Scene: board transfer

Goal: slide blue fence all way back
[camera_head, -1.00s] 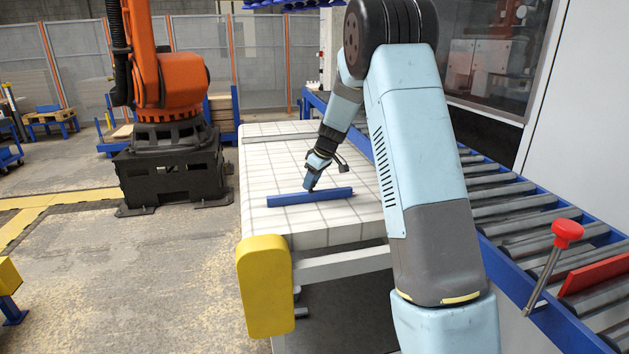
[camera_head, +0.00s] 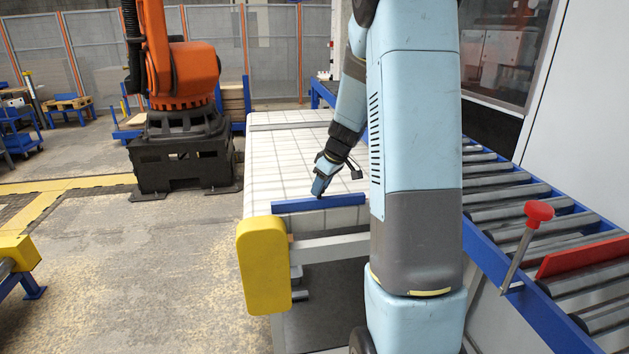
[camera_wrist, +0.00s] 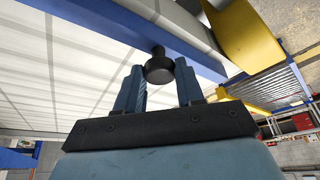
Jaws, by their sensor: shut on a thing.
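The blue fence (camera_head: 340,202) is a long bar lying across the white gridded table (camera_head: 270,165), close to the table's near edge in the head view. In the wrist view the fence (camera_wrist: 120,26) runs diagonally across the top, with a round black knob (camera_wrist: 159,68) on it. My gripper (camera_head: 318,192) reaches down to the fence from above, near its middle. It is shut on the fence's knob, which shows between the two blue fingers in the wrist view. The exact finger contact is hard to see.
A yellow rounded block (camera_head: 263,265) stands at the table's near left corner. A roller conveyor (camera_head: 515,215) runs along the right, with a red-knobbed lever (camera_head: 538,212) and a red plate (camera_head: 582,255). An orange robot (camera_head: 187,75) stands behind left. The table behind the fence is clear.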

